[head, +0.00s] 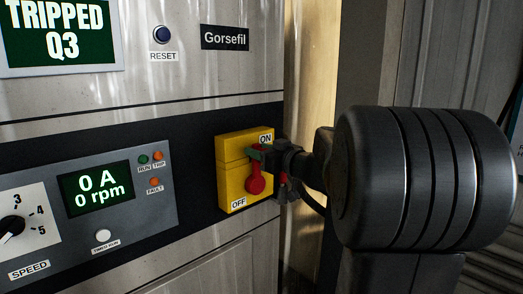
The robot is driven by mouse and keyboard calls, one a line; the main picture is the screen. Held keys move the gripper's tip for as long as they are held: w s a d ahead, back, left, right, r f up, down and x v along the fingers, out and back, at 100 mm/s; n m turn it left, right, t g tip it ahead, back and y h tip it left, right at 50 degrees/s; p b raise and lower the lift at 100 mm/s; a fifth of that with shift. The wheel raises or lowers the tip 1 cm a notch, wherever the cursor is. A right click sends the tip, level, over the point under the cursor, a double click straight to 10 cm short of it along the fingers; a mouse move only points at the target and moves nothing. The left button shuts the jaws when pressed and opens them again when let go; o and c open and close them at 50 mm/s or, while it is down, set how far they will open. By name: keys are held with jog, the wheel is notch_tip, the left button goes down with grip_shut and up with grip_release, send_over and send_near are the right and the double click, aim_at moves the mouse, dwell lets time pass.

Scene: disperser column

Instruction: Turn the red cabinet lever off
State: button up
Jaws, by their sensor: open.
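The red cabinet lever (256,185) is mounted on a yellow switch box (232,178) on the cabinet front. The box is marked ON at the upper right and OFF at the lower left. The lever's round red part shows low on the box, and its red arm runs up toward the ON mark. My gripper (268,163) comes in from the right and is open. A green-tipped finger lies across the front of the lever's upper part and hides some of it. I cannot tell whether the finger touches the lever.
A green display (62,32) reads TRIPPED Q3. A RESET button (162,35) is above the dark band. A lower panel has a 0 A, 0 rpm display (97,191), small lamps and a SPEED knob (12,227). The cabinet's right edge is just beyond the switch box.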

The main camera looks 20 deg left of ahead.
grip_shut()
